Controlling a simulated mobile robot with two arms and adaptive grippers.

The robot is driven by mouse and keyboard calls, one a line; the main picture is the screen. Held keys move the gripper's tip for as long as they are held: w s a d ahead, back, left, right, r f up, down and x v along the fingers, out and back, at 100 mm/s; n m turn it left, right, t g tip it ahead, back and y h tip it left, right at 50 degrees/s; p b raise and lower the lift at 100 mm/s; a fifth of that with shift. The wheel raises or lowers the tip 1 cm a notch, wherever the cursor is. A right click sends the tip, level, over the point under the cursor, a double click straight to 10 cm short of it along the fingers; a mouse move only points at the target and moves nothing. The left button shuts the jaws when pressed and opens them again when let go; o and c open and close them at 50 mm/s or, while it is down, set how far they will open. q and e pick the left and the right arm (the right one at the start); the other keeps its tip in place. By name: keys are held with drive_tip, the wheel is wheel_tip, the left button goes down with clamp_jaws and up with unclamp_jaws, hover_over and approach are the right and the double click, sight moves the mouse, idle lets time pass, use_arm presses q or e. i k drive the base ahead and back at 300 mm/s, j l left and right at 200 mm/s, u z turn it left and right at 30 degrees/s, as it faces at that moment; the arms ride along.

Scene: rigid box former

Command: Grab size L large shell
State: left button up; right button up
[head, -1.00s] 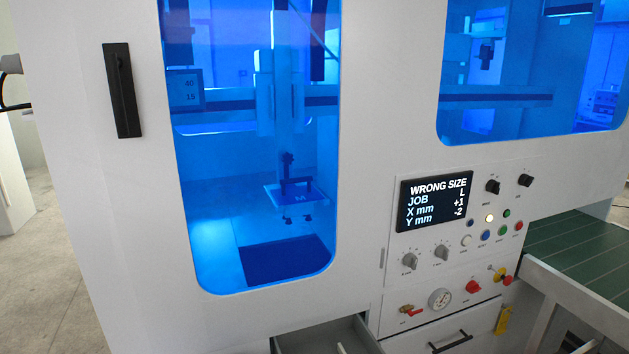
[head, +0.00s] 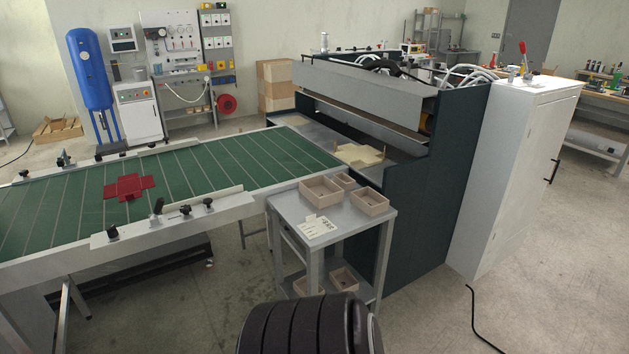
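Several open tan box shells stand on a grey metal cart (head: 377,222). On its top, the widest-looking shell (head: 329,199) is at the back left. A small shell (head: 346,187) is just right of it, and a middling shell (head: 369,207) is at the right edge. On the lower shelf are two more shells, one at left (head: 307,292) and one at right (head: 345,287), partly hidden by the cart. No size mark is readable on any shell. Neither of my grippers is in view.
A green conveyor (head: 216,165) with a red cross-shaped blank (head: 128,186) is at left. A dark machine (head: 425,195) holding a tan blank (head: 360,154) stands behind. The floor at right is mostly clear, with a black cable (head: 475,325).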

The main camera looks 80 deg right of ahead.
sight(321, 191)
drive_tip(key=z, duration=2.8)
drive_tip(key=i+l+u, duration=0.3)
drive_tip(key=i+l, duration=0.85)
